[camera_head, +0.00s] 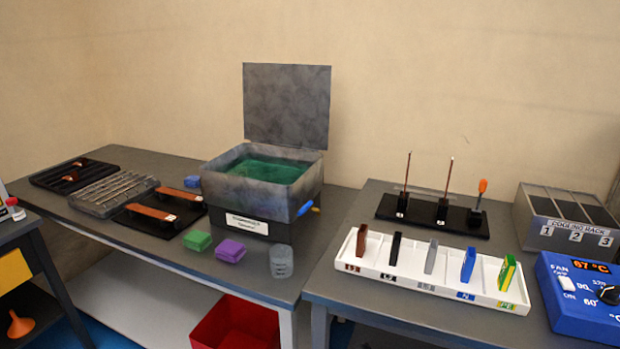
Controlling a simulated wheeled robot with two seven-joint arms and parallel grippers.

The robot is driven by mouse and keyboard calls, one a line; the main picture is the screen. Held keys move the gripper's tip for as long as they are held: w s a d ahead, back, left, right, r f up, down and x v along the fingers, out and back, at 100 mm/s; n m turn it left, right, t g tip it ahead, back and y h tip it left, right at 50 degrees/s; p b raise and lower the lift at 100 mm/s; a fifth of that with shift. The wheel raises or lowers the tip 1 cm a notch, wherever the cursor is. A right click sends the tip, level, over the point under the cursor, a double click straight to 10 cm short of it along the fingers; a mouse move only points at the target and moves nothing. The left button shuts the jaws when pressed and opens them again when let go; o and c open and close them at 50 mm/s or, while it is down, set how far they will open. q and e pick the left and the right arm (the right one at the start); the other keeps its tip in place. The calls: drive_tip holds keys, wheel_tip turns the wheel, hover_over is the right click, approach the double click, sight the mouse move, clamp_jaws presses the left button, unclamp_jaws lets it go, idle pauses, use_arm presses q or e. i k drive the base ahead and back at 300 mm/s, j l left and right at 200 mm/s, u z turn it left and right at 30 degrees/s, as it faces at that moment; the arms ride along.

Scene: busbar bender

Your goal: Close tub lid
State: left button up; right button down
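A grey metal tub (250,213) stands on the table against the back wall, with green liquid (268,168) inside. Its flat grey lid (287,104) is raised, standing nearly upright at the tub's rear edge. Neither of my grippers shows in the head view.
Green (198,241) and purple (230,251) blocks and a grey mesh-like cylinder (281,262) sit before the tub. Trays with bars (113,193) lie to its left. A white slotted tray (430,278) and a cooling rack (568,222) stand right. A red bin (235,325) is below.

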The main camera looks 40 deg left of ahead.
sight(288, 106)
drive_tip(key=u, duration=1.65)
drive_tip(key=i+j, duration=0.35)
drive_tip(key=j, duration=0.15)
drive_tip(key=i+j, duration=0.4)
drive_tip(key=i+j+z, duration=0.1)
drive_tip(key=i+j, duration=0.25)
drive_tip(key=j, duration=0.2)
drive_tip(key=i+j, duration=0.35)
drive_tip(key=j, duration=0.15)
